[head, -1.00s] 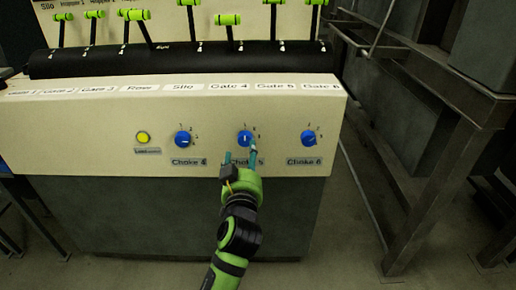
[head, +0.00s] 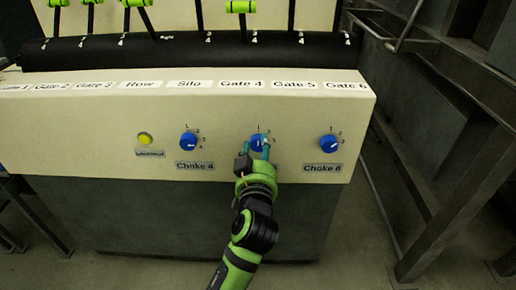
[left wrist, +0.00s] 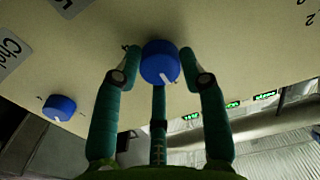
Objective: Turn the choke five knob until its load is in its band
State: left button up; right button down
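The choke five knob (head: 257,142) is blue and sits on the cream panel between the Choke 4 and Choke 6 knobs. Its label is hidden behind my left gripper (head: 256,148). In the left wrist view the knob (left wrist: 160,62) has a white pointer mark toward its lower right. The teal fingers of my left gripper (left wrist: 160,65) stand on both sides of it, with narrow gaps and no clear contact. A third finger lies below it. My right gripper is not in view.
The Choke 4 knob (head: 188,141) and Choke 6 knob (head: 328,144) are to either side. A yellow button (head: 145,139) is at left. Green readouts (left wrist: 232,104) are too small to read. Green-handled levers (head: 240,7) stand above. A metal frame (head: 450,200) is at right.

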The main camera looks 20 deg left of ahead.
pick_arm(q)
jog(key=shift+c, duration=1.3)
jog(key=shift+r, duration=0.1)
jog(key=shift+r+m+p, duration=0.15)
jog(key=shift+m+p, duration=0.75)
jog(key=shift+m, duration=0.1)
jog(key=m+p, duration=0.2)
jog(key=m, duration=0.1)
jog(key=shift+m+p, duration=1)
jog(key=shift+m, duration=0.8)
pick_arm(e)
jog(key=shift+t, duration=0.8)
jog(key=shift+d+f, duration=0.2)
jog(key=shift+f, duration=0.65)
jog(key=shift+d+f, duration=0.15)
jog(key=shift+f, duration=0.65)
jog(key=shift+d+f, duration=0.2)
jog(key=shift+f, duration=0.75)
